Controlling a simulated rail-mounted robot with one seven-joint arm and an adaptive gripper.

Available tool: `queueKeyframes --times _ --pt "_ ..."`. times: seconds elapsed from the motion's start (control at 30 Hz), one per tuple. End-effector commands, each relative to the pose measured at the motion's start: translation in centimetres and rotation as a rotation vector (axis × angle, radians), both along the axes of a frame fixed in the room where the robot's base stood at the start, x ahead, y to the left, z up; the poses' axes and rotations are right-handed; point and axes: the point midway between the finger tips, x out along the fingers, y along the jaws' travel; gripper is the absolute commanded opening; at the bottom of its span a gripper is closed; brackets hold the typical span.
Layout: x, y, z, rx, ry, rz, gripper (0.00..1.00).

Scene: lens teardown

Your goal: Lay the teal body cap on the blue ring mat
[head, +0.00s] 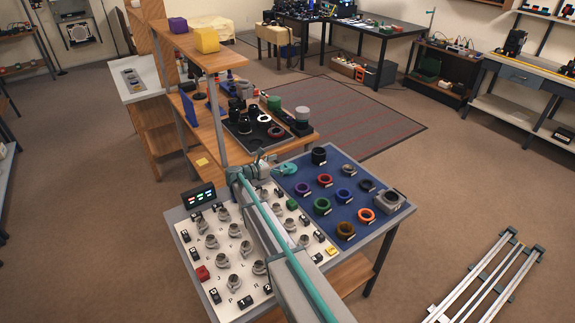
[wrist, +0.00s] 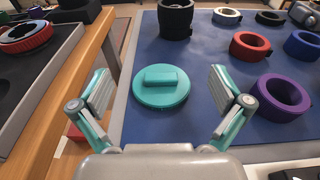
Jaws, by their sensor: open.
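The teal body cap (wrist: 161,87) is a flat disc with a raised bar on top. It lies bar up on the blue ring mat (wrist: 205,62), near the mat's left edge in the wrist view. My gripper (wrist: 160,80) is open, with one finger on each side of the cap and a clear gap to both. In the head view my gripper (head: 265,169) is just left of the cap, partly hidden by my arm.
Several coloured rings stand on the mat, including a purple ring (wrist: 284,94) right of my gripper. A black cylinder (wrist: 175,18) stands behind the cap. A white board (head: 215,255) with several grey posts lies beside the mat. A wooden bench (wrist: 85,75) is at left.

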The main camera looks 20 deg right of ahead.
Motion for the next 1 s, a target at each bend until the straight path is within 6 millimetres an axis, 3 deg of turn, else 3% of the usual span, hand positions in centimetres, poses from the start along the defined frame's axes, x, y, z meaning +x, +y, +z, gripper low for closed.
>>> queueKeyframes --times 0.1,0.23,0.73,0.87,1.0 --pt "-0.5 2.0 0.0 0.001 -0.001 0.002 1.00" --pt "-0.7 3.3 0.4 0.001 -0.002 0.000 1.00" --pt "-0.7 3.6 0.6 0.001 -0.001 -0.001 1.00" --pt "-0.7 3.6 1.8 0.001 -0.001 -0.001 1.00" --pt "-0.7 3.6 4.3 0.001 -0.001 -0.001 1.00"
